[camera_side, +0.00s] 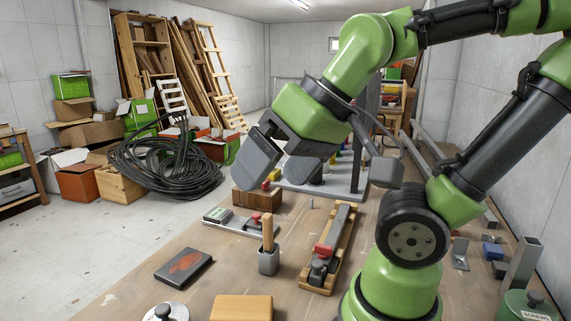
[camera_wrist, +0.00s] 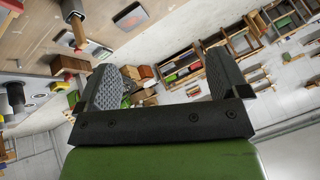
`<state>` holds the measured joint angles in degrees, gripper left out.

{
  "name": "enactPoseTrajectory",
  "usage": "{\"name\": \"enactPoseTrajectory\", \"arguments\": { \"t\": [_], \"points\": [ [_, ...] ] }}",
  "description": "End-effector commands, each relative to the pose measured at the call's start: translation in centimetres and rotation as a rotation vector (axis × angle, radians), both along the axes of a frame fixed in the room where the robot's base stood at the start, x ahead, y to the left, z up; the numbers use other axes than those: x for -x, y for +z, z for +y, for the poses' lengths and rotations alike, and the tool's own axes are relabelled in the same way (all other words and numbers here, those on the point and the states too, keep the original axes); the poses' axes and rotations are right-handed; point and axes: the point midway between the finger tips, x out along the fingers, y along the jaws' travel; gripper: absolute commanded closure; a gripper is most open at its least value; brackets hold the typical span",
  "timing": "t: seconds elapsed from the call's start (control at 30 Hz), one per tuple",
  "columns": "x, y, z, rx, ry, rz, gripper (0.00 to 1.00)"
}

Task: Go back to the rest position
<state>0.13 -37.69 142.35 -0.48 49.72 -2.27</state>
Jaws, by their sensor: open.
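My gripper (camera_side: 276,162) is raised above the far part of the workbench (camera_side: 160,230) in the side view. Its two dark grey jaws stand apart with nothing between them. In the wrist view the open gripper (camera_wrist: 160,88) has one textured pad on each side, with boxes and shelving far behind the gap. A coiled black hose (camera_side: 168,165) lies on the floor beyond the bench, against boxes, well apart from my gripper.
Cardboard boxes (camera_side: 75,180) and leaning timber stand behind. The air around my gripper looks clear.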

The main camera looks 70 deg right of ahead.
Motion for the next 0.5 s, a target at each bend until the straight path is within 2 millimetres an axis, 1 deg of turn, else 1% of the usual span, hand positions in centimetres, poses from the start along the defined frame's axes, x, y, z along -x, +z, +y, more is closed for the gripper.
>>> {"name": "enactPoseTrajectory", "arguments": {
  "t": [0.03,0.13,0.5],
  "points": [
    [0.52,0.38,0.13,-0.019,-0.015,-0.024,0.07],
    [1.08,0.65,0.29,-0.043,-0.032,-0.039,0.07],
    [1.16,0.7,0.32,-0.048,-0.036,-0.042,0.07]
  ]
}}
